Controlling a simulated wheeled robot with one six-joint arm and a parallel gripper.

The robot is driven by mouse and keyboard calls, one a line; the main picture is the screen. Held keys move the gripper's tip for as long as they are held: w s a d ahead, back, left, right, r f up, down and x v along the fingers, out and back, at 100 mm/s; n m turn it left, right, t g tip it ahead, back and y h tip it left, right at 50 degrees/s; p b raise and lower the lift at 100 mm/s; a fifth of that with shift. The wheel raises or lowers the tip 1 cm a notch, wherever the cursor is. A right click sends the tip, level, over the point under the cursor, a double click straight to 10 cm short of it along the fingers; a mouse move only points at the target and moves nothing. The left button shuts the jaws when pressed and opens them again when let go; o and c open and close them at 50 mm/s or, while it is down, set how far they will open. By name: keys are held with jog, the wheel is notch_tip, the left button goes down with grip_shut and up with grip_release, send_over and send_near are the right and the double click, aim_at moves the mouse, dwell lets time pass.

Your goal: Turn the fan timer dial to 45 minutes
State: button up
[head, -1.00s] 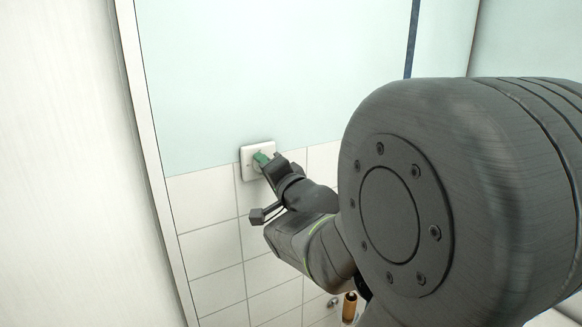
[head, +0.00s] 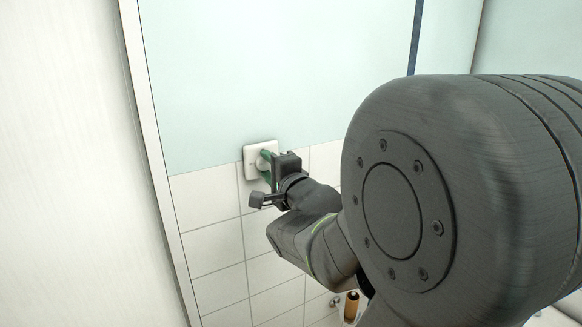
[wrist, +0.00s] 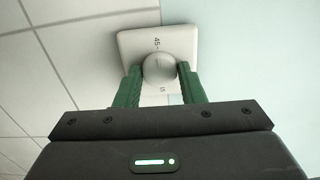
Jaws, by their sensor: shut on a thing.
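The fan timer (head: 252,158) is a white square plate on the wall, at the top edge of the white tiles. Its round pale dial (wrist: 159,69) shows in the wrist view, with a "45" mark on the plate above it and another mark, partly hidden, below it. My gripper (wrist: 158,75) has green fingers, one on each side of the dial, and is shut on it. In the head view my gripper (head: 268,163) reaches the plate from the right and hides part of the dial. I cannot make out a pointer on the dial.
White tiles (head: 215,203) cover the lower wall, with pale green wall (head: 260,70) above. A white upright edge (head: 150,130) stands left of the timer. A small brown-topped bottle (head: 351,305) is below my arm.

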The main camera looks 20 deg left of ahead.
jog(key=o, duration=1)
jog(key=v, duration=1.3)
jog(key=shift+s+d, duration=0.25)
jog(key=x, duration=1.3)
jog(key=shift+w+a, duration=0.3)
